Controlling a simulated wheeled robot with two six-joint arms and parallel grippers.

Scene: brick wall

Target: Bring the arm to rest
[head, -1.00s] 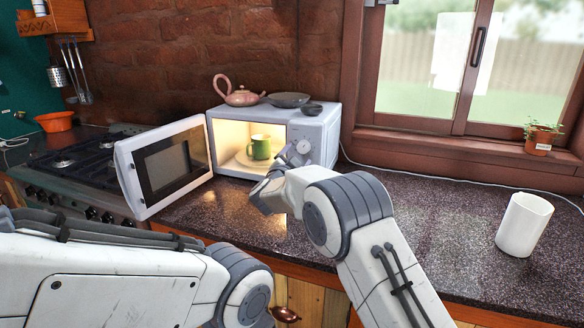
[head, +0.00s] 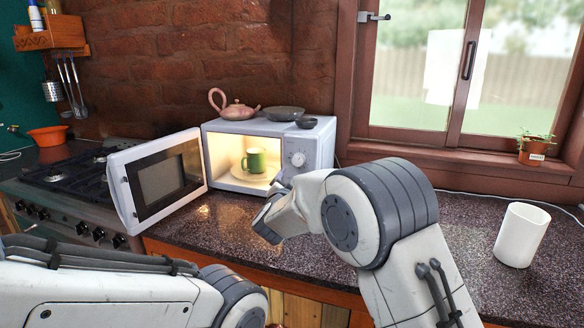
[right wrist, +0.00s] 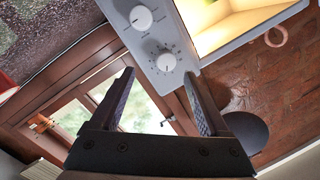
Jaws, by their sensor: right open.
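My right gripper (right wrist: 162,88) is open and empty in the right wrist view. It points past the microwave's dials, with the window behind. In the head view my right arm reaches in from the lower right; its wrist is in front of the microwave (head: 318,148), and the fingers are mostly hidden. The microwave's two dials and its lit opening also show in the right wrist view (right wrist: 190,52). A green mug (head: 255,160) stands inside on the turntable plate. My left arm crosses the lower left; its gripper is out of view.
The microwave door (head: 157,180) stands wide open to the left, near the stove (head: 60,185). A teapot (head: 234,107) and bowls (head: 285,113) sit on top of the microwave. A white cup (head: 521,234) stands on the right counter. The counter between is clear.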

